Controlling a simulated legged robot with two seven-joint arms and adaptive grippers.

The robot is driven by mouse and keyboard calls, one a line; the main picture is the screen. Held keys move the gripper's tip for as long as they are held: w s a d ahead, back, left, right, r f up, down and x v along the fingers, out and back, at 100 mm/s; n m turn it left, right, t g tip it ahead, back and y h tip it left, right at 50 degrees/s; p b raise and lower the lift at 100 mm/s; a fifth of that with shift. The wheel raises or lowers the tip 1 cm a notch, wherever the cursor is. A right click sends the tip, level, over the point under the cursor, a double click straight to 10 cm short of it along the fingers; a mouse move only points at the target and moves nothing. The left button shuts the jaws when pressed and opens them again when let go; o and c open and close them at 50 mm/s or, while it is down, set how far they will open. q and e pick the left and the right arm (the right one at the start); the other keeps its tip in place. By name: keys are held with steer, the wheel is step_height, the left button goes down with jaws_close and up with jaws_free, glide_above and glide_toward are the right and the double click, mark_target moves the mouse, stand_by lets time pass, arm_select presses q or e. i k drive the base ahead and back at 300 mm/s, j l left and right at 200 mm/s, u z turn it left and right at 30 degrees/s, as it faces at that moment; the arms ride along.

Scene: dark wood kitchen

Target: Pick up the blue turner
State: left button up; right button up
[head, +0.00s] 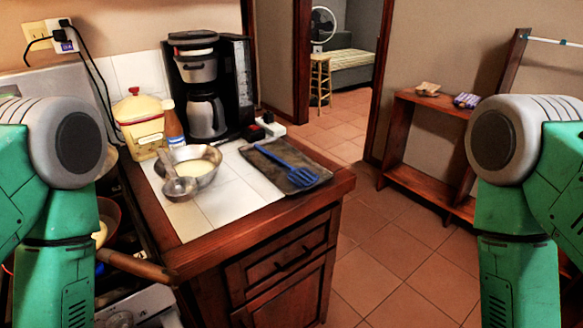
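The blue turner (284,163) lies on a dark flat tray (316,163) on the white-tiled counter. Its handle points to the back left and its slotted head is toward the front right, near the tray's right end. Nothing covers it. My green arms show at the left and right picture edges, with their lower parts running out of the bottom of the frame. Neither gripper is in view, and neither arm is near the turner.
A metal bowl (207,157) and a ladle (178,186) stand left of the tray. A coffee maker (240,90), a bottle (172,124) and a yellow canister (135,112) stand behind. A pan handle (138,266) juts out at the stove. The tiled floor (400,265) at right is clear.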

mark_target(256, 146)
steer(key=j+u, duration=0.15)
steer(key=u, duration=1.1)
steer(key=z, duration=1.3)
steer(key=i+l+u, duration=0.15)
steer(key=u, duration=0.35)
steer(key=i+l+u, duration=0.1)
steer(key=l+u, duration=0.35)
steer(key=i+l+u, duration=0.1)
steer(key=l+u, duration=0.15)
steer(key=u, duration=0.25)
